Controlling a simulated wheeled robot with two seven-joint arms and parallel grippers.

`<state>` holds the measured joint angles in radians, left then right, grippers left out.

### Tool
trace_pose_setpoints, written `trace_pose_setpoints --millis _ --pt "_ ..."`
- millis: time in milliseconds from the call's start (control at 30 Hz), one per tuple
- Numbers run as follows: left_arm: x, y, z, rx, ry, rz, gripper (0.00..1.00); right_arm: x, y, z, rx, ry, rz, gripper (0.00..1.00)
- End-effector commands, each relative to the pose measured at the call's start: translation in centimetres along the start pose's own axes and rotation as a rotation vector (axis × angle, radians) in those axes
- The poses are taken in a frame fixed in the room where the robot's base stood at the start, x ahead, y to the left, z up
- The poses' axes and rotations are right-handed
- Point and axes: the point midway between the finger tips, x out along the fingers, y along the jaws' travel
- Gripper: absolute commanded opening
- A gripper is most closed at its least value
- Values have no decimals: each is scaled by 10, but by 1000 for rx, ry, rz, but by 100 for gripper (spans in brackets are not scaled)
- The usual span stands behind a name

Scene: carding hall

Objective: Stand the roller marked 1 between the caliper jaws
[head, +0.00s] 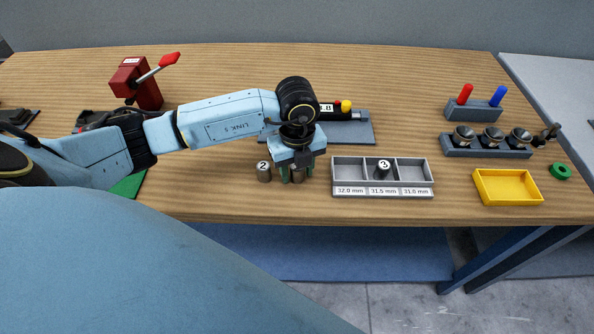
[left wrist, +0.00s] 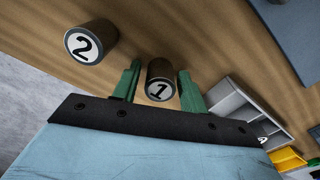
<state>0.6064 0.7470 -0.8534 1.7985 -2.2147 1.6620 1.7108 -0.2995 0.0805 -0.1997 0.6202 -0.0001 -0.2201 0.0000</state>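Roller 1 (left wrist: 160,82) stands on the table between the green fingers of my left gripper (left wrist: 160,88). The fingers are open around it, with a narrow gap on at least one side. In the head view the left gripper (head: 298,175) points down and partly hides this roller. Roller 2 (head: 264,172) stands just left of the gripper; it also shows in the left wrist view (left wrist: 90,43). Roller 3 (head: 384,169) stands in the middle compartment of the grey tray (head: 433,178). The caliper (head: 362,115), with its display, lies behind the gripper; its jaws are hidden by my arm.
The tray carries size labels along its front. A yellow tray (head: 508,200), a green ring (head: 560,171), a rack of small cups (head: 487,152) and a block with red and blue handles (head: 474,110) are at right. A red lever device (head: 137,85) stands back left.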

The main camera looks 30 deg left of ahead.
Motion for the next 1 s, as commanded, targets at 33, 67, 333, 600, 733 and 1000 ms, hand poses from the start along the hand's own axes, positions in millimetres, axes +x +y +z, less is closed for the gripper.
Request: trace_pose_setpoints --millis 33,67,333,600,733,1000 --pt "0 0 0 0 0 0 36 0 0 0 0 0 0 37" --pt "0 0 0 0 0 0 32 0 0 0 0 0 0 37" --pt "-1 0 0 0 -1 -1 1 0 0 0 0 0 0 37" --pt "-7 0 1 0 -1 -2 1 -1 0 0 0 0 0 37" --pt "-28 -1 1 1 -3 -4 1 -3 0 0 0 0 0 37" --pt "-82 -1 1 1 -3 -4 1 -6 0 0 -1 0 0 37"
